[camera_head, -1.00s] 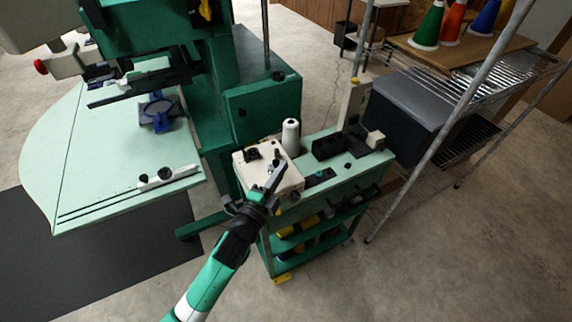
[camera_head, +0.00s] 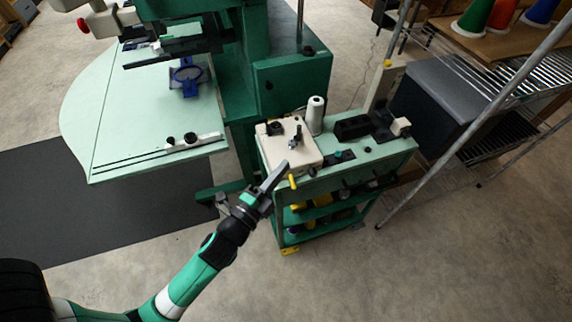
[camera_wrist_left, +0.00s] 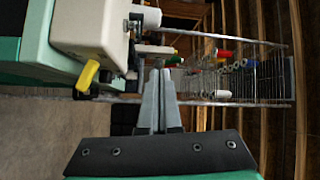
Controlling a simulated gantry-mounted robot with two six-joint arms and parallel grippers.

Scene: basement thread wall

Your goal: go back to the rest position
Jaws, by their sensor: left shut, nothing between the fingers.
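My left gripper (camera_head: 275,178) is shut and empty in the head view, in front of the green cart's left front side. Its arm comes up from the bottom left. In the left wrist view the two grey fingers (camera_wrist_left: 159,100) lie together with nothing between them. A cream box-shaped device (camera_head: 290,145) stands on the cart top just beyond the gripper; it also shows at the upper left of the left wrist view (camera_wrist_left: 92,28). A yellow lever (camera_head: 293,182) sticks out from the device close to the fingertips. My right gripper is in neither view.
The green cart (camera_head: 372,160) carries a white thread cone (camera_head: 315,115) and black holders. The green machine with its pale table (camera_head: 130,130) stands at the left. A wire rack (camera_head: 500,70) with coloured cones is at the right. The floor in front (camera_head: 400,270) is clear.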

